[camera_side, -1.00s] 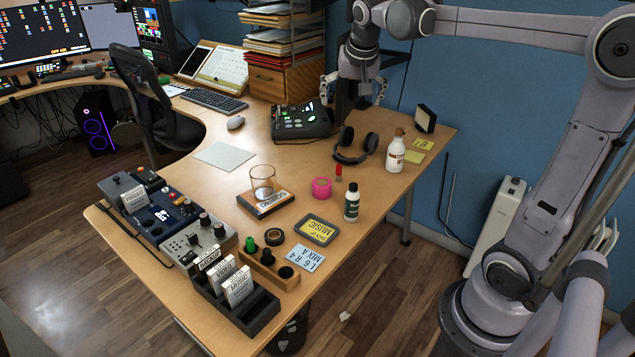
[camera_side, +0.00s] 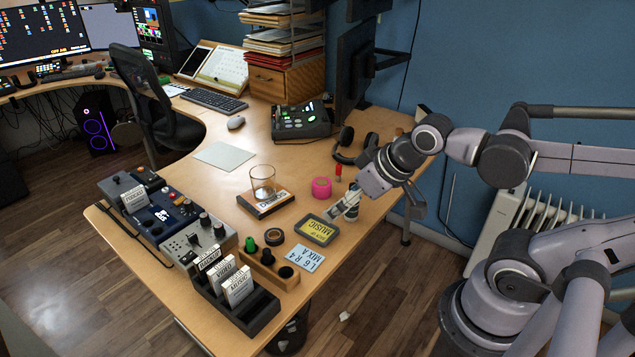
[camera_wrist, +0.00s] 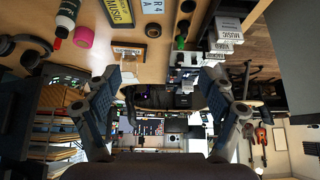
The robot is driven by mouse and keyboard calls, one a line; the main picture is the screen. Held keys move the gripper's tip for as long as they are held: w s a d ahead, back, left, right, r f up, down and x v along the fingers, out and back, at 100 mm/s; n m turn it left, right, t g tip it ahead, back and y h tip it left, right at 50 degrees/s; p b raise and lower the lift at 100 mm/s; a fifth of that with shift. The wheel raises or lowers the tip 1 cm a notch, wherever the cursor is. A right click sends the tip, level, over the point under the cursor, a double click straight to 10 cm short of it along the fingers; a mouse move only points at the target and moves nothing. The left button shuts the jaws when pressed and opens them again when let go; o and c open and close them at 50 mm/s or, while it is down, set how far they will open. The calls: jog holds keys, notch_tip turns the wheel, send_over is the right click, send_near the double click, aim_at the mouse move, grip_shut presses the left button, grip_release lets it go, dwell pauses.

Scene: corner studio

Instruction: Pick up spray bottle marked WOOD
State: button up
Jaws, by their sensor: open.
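The white bottle with a brown top, seen a second ago at the table's right side, is now behind my arm in the side view, so no WOOD marking can be read. A dark bottle (camera_side: 352,214) stands partly hidden behind my gripper's near finger; a dark green bottle with a white label (camera_wrist: 67,14) shows at the wrist view's top left.
Pink tape (camera_side: 321,187), a red item (camera_side: 338,172), a yellow MUSIC case (camera_side: 319,229) and a glass (camera_side: 263,181) stand near my gripper. Headphones (camera_side: 347,150) lie behind. A slotted black holder (camera_side: 250,312) is at the front. Bare tabletop lies around the grey pad (camera_side: 224,156).

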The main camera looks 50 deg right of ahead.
jog(key=w+d+r+m+g+h, duration=0.1)
jog(key=w+d+m, duration=0.1)
jog(key=w+d, duration=0.45)
jog(key=w+d+r+m+h, duration=0.15)
jog(key=w+d, duration=0.25)
jog(key=d, duration=0.6)
jog(key=w+d+r+m+g, duration=0.1)
jog(key=w+d+r+m, duration=0.1)
jog(key=w+d, duration=0.45)
jog(key=m+g+h, duration=0.1)
jog(key=m+g, duration=0.1)
jog(key=m, duration=0.3)
send_near(400, 130)
jog(key=x, duration=0.5)
jog(key=shift+w+a, duration=0.1)
jog(key=shift+a, duration=0.05)
jog(key=x, duration=0.5)
jog(key=shift+s+x, duration=0.15)
jog(key=shift+x, duration=1.35)
jog(key=shift+s+x, duration=0.1)
jog(key=shift+x, duration=1.4)
grip_shut()
